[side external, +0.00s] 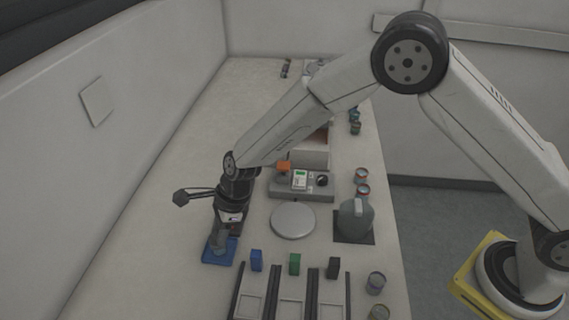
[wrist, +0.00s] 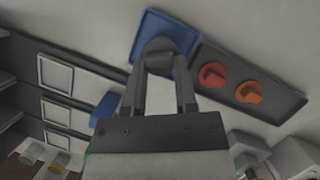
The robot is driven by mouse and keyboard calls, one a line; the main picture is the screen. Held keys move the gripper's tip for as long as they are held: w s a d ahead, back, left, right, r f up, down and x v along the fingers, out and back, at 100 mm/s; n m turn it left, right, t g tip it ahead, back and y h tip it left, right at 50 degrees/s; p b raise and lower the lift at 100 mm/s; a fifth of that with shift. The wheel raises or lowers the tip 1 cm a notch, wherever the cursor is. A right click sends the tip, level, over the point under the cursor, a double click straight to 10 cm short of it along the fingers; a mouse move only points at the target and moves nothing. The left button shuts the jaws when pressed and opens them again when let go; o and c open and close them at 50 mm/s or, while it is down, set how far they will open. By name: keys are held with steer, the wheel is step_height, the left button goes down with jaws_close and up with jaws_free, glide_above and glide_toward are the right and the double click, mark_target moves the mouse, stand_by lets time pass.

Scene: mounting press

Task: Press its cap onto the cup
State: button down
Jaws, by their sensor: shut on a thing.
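A blue square mat (side external: 232,254) lies on the bench at the front left, and it shows at the top of the wrist view (wrist: 146,27). My gripper (side external: 218,240) points down over the mat and is shut on a grey rounded piece (wrist: 161,47). The piece is at or just above the mat; I cannot tell whether it touches. Whether it is the cup, its cap or both together I cannot tell, since the fingers cover its sides. A red cap-like piece (wrist: 213,74) and an orange one (wrist: 249,91) sit in a dark tray (wrist: 285,101) beside the mat.
A blue block (side external: 257,260), a green block (side external: 295,264) and a black block (side external: 333,267) stand behind framed lanes. Small cans line the right edge.

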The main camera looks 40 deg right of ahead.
jaws_free()
stand_by(0.4)
steer(key=shift+r, duration=0.15)
steer(key=shift+r, duration=3.3)
jaws_close()
